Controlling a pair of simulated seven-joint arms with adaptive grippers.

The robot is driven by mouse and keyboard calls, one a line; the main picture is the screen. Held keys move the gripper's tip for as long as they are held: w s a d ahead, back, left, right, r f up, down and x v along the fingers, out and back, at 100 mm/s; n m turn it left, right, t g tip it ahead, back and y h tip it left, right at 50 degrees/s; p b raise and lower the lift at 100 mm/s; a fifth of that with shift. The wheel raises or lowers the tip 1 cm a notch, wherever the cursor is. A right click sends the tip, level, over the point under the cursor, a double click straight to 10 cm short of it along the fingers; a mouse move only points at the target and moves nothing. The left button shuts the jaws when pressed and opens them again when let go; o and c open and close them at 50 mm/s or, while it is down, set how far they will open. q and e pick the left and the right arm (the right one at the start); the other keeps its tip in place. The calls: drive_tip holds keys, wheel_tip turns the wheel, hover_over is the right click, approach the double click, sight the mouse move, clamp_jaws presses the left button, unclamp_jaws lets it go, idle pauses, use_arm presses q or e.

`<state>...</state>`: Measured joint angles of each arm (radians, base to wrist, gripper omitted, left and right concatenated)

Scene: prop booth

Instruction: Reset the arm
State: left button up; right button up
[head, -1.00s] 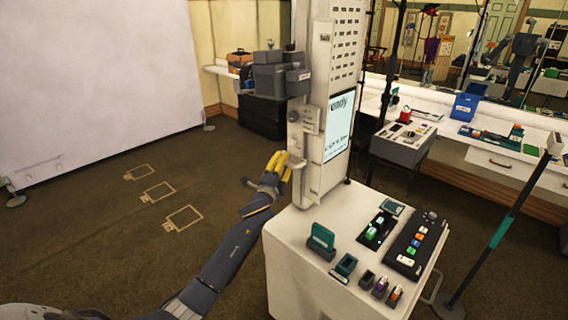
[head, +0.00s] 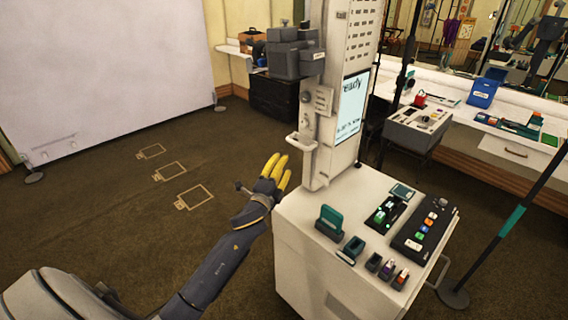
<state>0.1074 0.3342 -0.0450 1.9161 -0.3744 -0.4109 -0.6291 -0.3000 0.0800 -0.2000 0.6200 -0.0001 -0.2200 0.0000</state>
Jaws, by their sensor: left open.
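My left arm comes in from the lower left. Its gripper (head: 276,171) has yellow fingers, which point up and are open and empty. The gripper is over the floor, to the left of the white booth column and just beyond the left edge of the cabinet top. A small pale handle (head: 300,142) on the column is close to the fingertips in the picture; I see a gap between them. My right gripper is not in view.
A white cabinet (head: 315,260) carries a teal card holder (head: 330,220), small holders and a button panel (head: 425,232). The white column (head: 325,110) with a lit screen (head: 351,108) rises behind. A striped pole (head: 508,222) stands right.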

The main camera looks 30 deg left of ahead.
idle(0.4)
use_arm(q)
drive_tip(key=s+d+f+n+g+y, duration=0.1)
drive_tip(key=s+d+f+n+g, duration=0.2)
drive_tip(key=s+f, duration=0.7)
drive_tip(key=s+f+n+g+y, duration=0.1)
drive_tip(key=s+f+n+g, duration=0.35)
drive_tip(key=s, duration=1.05)
drive_tip(key=s+d+f+n+g+y, duration=0.15)
drive_tip(key=s+f+g, duration=0.45)
drive_tip(key=s, duration=0.7)
drive_tip(key=s+d+f+g+h, duration=0.1)
drive_tip(key=d+f, duration=0.1)
drive_tip(key=f, duration=0.9)
drive_tip(key=s+d+f+h, duration=0.1)
drive_tip(key=d+f+h, duration=0.1)
drive_tip(key=f, duration=0.9)
drive_tip(key=s+d+f+g+h, duration=0.1)
drive_tip(key=d+f, duration=0.1)
drive_tip(key=f, duration=0.9)
drive_tip(key=s+f+n+g+h, duration=0.1)
drive_tip(key=s+f+n+g, duration=0.2)
drive_tip(key=s+f, duration=1.6)
drive_tip(key=shift+s+f, duration=0.35)
drive_tip(key=shift+s, duration=0.85)
